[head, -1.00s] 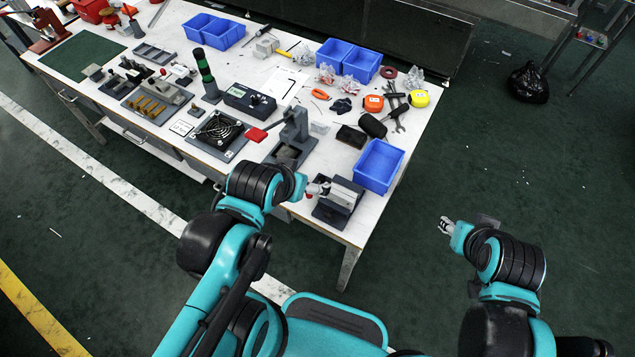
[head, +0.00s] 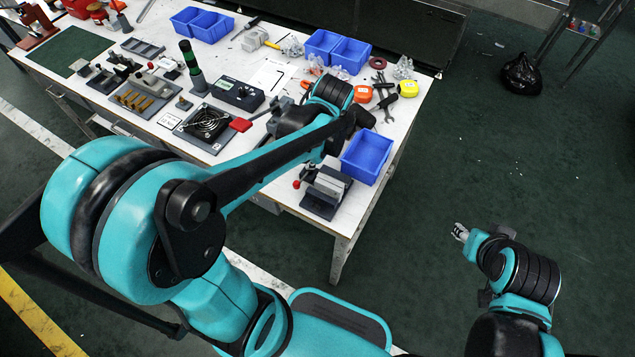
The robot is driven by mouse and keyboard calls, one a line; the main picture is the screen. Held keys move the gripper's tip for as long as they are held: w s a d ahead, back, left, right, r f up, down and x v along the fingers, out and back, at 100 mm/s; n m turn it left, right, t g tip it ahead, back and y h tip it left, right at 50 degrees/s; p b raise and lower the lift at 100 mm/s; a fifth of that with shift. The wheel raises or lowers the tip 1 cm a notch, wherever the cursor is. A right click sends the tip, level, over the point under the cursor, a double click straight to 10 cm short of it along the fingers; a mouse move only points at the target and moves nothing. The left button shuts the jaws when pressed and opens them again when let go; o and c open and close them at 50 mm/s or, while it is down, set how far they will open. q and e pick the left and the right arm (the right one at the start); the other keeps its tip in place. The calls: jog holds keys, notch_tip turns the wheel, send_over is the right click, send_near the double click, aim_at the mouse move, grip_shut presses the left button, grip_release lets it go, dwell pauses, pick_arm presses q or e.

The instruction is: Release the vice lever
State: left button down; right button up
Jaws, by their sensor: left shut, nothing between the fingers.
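The grey vice (head: 325,193) stands at the near right corner of the white workbench. A small red knob (head: 296,185), seemingly the end of its lever, shows at the vice's left side. My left arm reaches across the bench, its wrist above and behind the vice. My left gripper (head: 332,161) is mostly hidden by the arm and seems to be just beyond the vice, shut and empty. I cannot tell whether it touches the vice. My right gripper (head: 460,232) hangs over the floor right of the bench, away from the vice; its finger opening is too small to judge.
A blue bin (head: 388,146) stands close behind and right of the vice. A fan unit (head: 207,123), a black control box (head: 238,92) and two joined blue bins (head: 348,53) stand farther back. My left forearm covers part of the bench. The floor right of the bench is open.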

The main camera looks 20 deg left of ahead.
pick_arm(q)
jog(key=shift+w+d+f+m+g, duration=0.15)
jog(key=shift+w+f+m+g, duration=0.2)
jog(key=shift+f+m, duration=0.25)
jog(key=shift+w+d+f+m+g, duration=0.15)
jog(key=shift+w+f+m+g, duration=0.15)
jog(key=shift+f+m, duration=0.25)
pick_arm(e)
jog(key=shift+s+d+f, duration=0.1)
jog(key=shift+s+d, duration=0.1)
jog(key=shift+d, duration=0.35)
pick_arm(q)
jog(key=b+x, duration=0.4)
jog(key=x, duration=0.6)
jog(key=shift+a, duration=0.15)
pick_arm(e)
notch_tip(320, 180, down, 4)
jog(key=shift+f, duration=0.15)
